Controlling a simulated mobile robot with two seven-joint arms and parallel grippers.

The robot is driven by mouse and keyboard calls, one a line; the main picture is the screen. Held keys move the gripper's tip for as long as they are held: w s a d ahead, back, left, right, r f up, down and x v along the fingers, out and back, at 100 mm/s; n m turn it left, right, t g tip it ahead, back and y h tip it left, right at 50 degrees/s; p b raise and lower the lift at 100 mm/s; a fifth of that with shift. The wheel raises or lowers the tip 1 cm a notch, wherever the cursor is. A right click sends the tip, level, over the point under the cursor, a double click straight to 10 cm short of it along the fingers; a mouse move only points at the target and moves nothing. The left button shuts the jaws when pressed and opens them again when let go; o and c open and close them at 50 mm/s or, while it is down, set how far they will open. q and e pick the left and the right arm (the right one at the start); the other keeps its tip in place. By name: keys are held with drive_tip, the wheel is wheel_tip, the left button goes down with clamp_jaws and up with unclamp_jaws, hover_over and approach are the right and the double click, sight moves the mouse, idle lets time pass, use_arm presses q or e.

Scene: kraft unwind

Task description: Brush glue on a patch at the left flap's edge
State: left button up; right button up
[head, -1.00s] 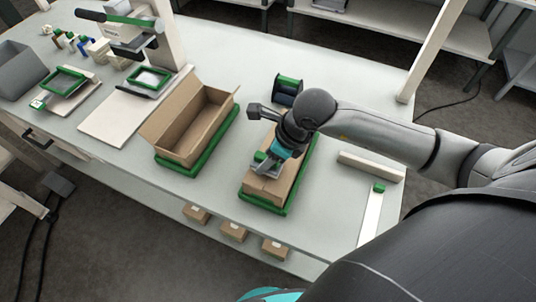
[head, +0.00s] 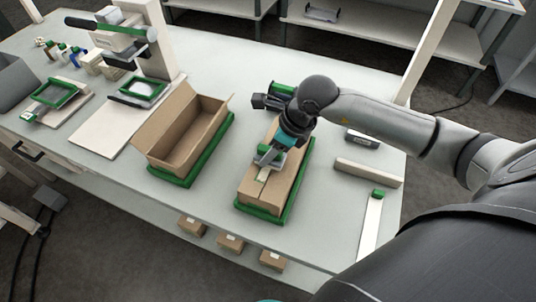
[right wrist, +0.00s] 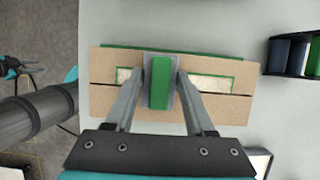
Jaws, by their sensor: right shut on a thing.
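The closed carton (head: 285,187) lies in a green tray (head: 260,213) on the table. Its two flaps meet along a lengthwise seam. Pale patches outlined in green show on one flap's edge in the right wrist view, left (right wrist: 124,77) and right (right wrist: 213,82) of my gripper. My right gripper (head: 268,158) is over the carton, shut on a grey tool with a green top (right wrist: 160,82), apparently the glue brush. The tool hides the middle of the flap edge; contact cannot be told. What looks like my left gripper (right wrist: 14,68) is small at the wrist view's left edge.
An open, empty carton (head: 188,135) stands in another green tray to the left. A green-and-dark roll holder (head: 282,89) is behind my right gripper. A pale bar (head: 368,172) and a green-ended strip (head: 372,218) lie at right. Bare table separates the trays.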

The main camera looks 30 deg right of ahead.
drive_tip(key=shift+w+d+b, duration=1.4)
drive_tip(key=shift+w+d, duration=0.25)
drive_tip(key=shift+d, duration=0.25)
drive_tip(key=shift+w+d+b, duration=1.35)
drive_tip(key=shift+w+d, duration=0.25)
drive_tip(key=shift+d, duration=0.3)
wheel_tip(320, 180, up, 6)
drive_tip(key=p, duration=0.4)
drive_tip(key=shift+f, duration=0.1)
drive_tip(key=shift+a+f+b, duration=0.1)
drive_tip(key=shift+f+b, duration=1.95)
drive_tip(key=shift+f, duration=0.35)
drive_tip(key=shift+f+b, duration=0.4)
drive_tip(key=shift+f, duration=0.1)
drive_tip(key=shift+s, duration=0.1)
